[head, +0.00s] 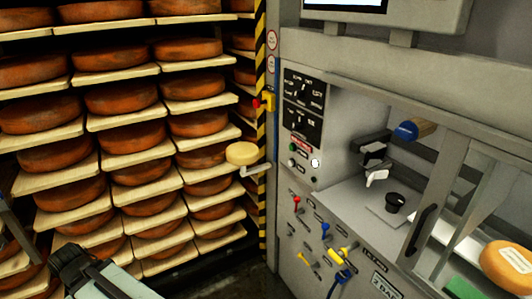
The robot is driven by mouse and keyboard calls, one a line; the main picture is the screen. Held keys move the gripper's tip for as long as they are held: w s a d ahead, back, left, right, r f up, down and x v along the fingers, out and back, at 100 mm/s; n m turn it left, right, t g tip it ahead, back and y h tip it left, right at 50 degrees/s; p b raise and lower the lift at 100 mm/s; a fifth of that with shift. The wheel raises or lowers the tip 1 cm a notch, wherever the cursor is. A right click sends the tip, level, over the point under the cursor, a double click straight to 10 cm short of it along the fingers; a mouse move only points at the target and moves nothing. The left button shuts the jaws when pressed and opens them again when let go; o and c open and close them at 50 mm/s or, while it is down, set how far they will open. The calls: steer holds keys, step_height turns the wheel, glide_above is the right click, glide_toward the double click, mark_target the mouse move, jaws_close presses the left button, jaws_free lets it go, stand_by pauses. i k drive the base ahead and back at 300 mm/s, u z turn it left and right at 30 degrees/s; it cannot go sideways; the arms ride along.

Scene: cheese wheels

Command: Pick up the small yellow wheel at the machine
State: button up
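A small, pale yellow wheel (242,153) rests on a short light-grey bracket (256,170) beside the yellow-black striped post, at the left edge of the machine (345,165). It stands out in front of the shelves, and its flat top faces up. Parts of my own arm show at the bottom left, well apart from the wheel. I cannot make out my gripper's fingertips in this view.
Shelves with several large orange-brown wheels (122,97) on pale boards fill the left. The striped post (261,90) stands close behind the bracket. Levers and knobs stick out from the machine's front. An orange wheel with a label (508,262) lies at the far right.

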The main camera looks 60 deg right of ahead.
mark_target(238, 154)
steer(key=u, duration=0.2)
steer(key=i, duration=0.75)
steer(key=z, duration=0.2)
steer(key=k, duration=0.75)
steer(key=u, duration=0.15)
steer(key=i, duration=0.95)
steer(key=z, duration=0.05)
